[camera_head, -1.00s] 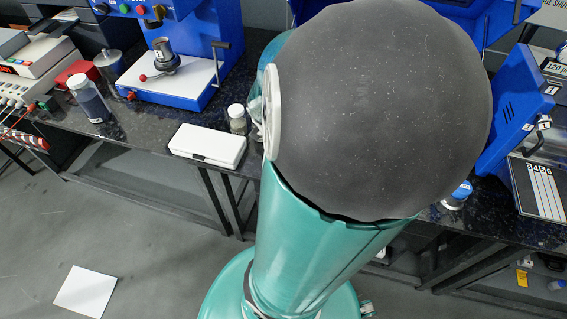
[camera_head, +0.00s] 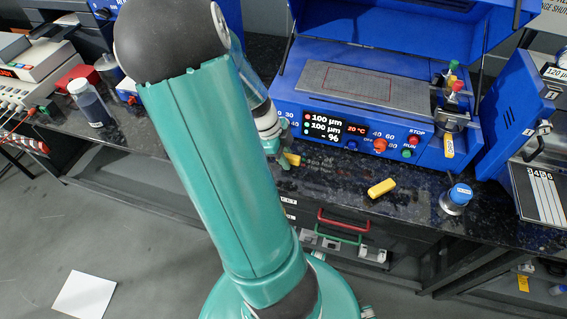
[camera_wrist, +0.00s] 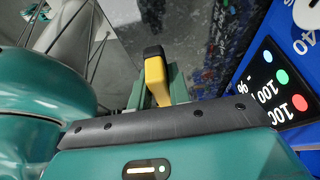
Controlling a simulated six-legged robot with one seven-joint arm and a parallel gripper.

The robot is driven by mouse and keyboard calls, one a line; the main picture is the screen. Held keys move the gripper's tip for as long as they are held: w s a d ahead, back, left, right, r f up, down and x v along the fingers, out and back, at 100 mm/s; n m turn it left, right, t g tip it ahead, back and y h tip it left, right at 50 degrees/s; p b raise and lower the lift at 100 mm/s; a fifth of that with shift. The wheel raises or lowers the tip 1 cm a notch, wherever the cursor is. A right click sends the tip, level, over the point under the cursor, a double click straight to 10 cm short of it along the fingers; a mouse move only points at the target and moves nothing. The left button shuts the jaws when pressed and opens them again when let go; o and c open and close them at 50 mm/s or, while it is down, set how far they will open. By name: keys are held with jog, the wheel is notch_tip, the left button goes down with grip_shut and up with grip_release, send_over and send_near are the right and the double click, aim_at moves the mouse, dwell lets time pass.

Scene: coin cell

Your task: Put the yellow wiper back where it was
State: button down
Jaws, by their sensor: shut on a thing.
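My gripper (camera_head: 281,150) is in front of the left front corner of the blue coating machine, low over the dark bench. It is shut on a yellow wiper (camera_head: 293,159). In the wrist view, the yellow wiper (camera_wrist: 157,80) has a black end and sits between the two green fingers of my gripper (camera_wrist: 158,88). Another yellow block (camera_head: 382,188) lies loose on the bench in front of the machine. I cannot tell whether the held wiper touches the bench.
A blue-capped jar (camera_head: 456,197) stands at the bench's right front. Drawers with red and green handles (camera_head: 342,224) are below. Bench between my gripper and the loose block is clear.

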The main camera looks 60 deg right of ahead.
jog(key=shift+w+d+f, duration=0.3)
jog(key=shift+f, duration=0.2)
jog(key=shift+w+d+f, duration=0.25)
jog(key=shift+f, duration=0.2)
jog(key=shift+w+d+f, duration=0.1)
jog(key=shift+f, duration=1.55)
jog(key=shift+f, duration=0.1)
jog(key=c, duration=1.3)
grip_release()
jog(key=v, duration=1.2)
